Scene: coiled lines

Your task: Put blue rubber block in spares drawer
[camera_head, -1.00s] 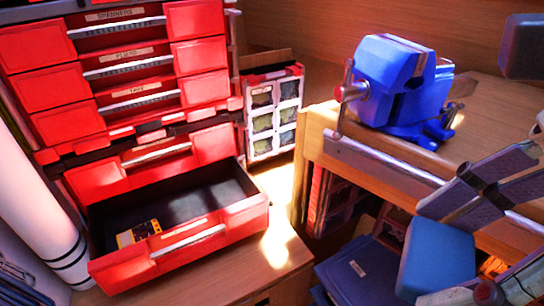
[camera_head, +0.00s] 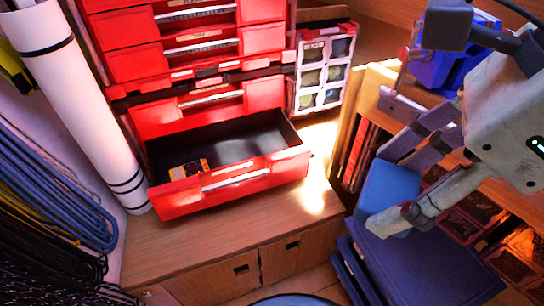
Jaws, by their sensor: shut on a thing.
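The blue rubber block (camera_head: 388,188) is at the right of the head view, held at the fingers of my gripper (camera_head: 402,178). My gripper is shut on it, with one finger above and one below in the picture. Part of the block is hidden behind the fingers. An open red drawer (camera_head: 240,182) is pulled out of the red cabinet, left of the block and apart from it. A small label sits on its front, too small to read. A yellow-and-black device (camera_head: 190,169) lies inside at the left; the rest of the dark floor looks bare.
Closed red drawers (camera_head: 205,45) rise above the open one. A white roll (camera_head: 85,110) stands to its left, beside coiled blue lines (camera_head: 50,190). A clear-fronted organiser (camera_head: 325,70) and a blue vise (camera_head: 450,60) are at the back. Dark blue cases (camera_head: 430,262) lie lower right.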

